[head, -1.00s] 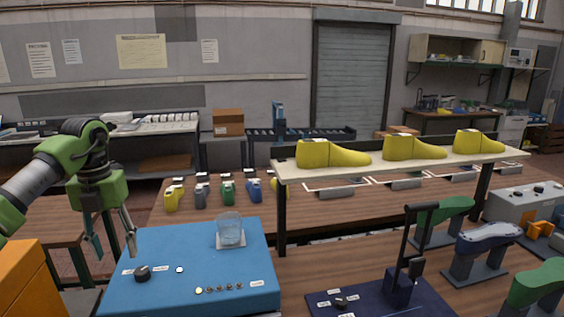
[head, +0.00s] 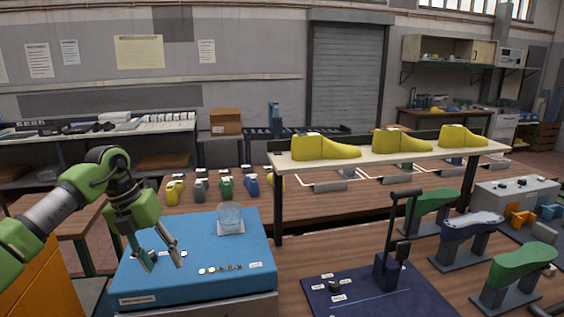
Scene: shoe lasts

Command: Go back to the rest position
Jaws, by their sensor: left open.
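My left gripper (head: 164,258) is on the left of the head view, with its two fingers spread apart and nothing between them. It hangs over the left part of the blue box (head: 215,290), in front of the box's dark knob, which is hidden now. I cannot tell whether the fingertips touch the box top. My right gripper is not in view.
Several yellow shoe lasts (head: 325,147) stand on a raised shelf (head: 420,153). A navy base with a lever (head: 389,265) and green and navy lasts on stands (head: 505,275) are at the right. An orange block (head: 52,280) is at lower left.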

